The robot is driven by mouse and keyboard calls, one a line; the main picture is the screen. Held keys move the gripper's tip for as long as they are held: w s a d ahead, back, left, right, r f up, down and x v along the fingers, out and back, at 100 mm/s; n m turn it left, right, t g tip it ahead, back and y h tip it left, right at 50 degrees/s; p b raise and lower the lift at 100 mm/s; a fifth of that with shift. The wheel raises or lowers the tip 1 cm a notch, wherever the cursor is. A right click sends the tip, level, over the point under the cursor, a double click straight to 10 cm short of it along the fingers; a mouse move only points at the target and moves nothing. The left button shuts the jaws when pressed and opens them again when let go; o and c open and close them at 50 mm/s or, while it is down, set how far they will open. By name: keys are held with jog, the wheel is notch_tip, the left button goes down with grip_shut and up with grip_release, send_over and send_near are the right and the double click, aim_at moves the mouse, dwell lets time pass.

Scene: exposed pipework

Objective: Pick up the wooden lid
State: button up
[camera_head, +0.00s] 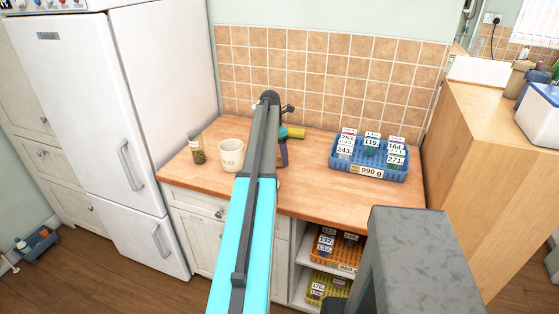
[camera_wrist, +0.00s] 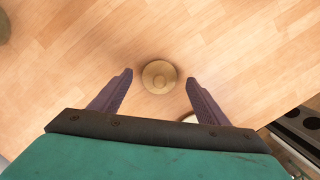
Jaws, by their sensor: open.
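The wooden lid (camera_wrist: 160,77) is a small round tan disc with a raised centre, seen from above on the wooden worktop in the wrist view. My gripper (camera_wrist: 159,80) is open, with one dark purple finger on each side of the lid and a gap to it on both sides. I cannot tell the height of the fingertips above the worktop. In the head view my gripper (camera_head: 283,154) is over the worktop, mostly behind my own arm, and I cannot make out the lid there.
On the worktop (camera_head: 310,190), a glass jar (camera_head: 197,149) and a cream mug (camera_head: 231,155) stand left of my arm. A yellow-green item (camera_head: 294,132) lies behind my gripper. A blue basket (camera_head: 369,160) with tagged goods stands right. The tiled wall (camera_head: 330,80) closes the back.

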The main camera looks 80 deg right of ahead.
jog(key=shift+s+f, duration=0.15)
jog(key=shift+f, duration=0.7)
jog(key=c, duration=1.1)
jog(key=shift+r, duration=0.1)
jog(key=shift+r+b, duration=1.35)
jog(key=shift+r, duration=3.55)
jog(key=shift+s, duration=0.1)
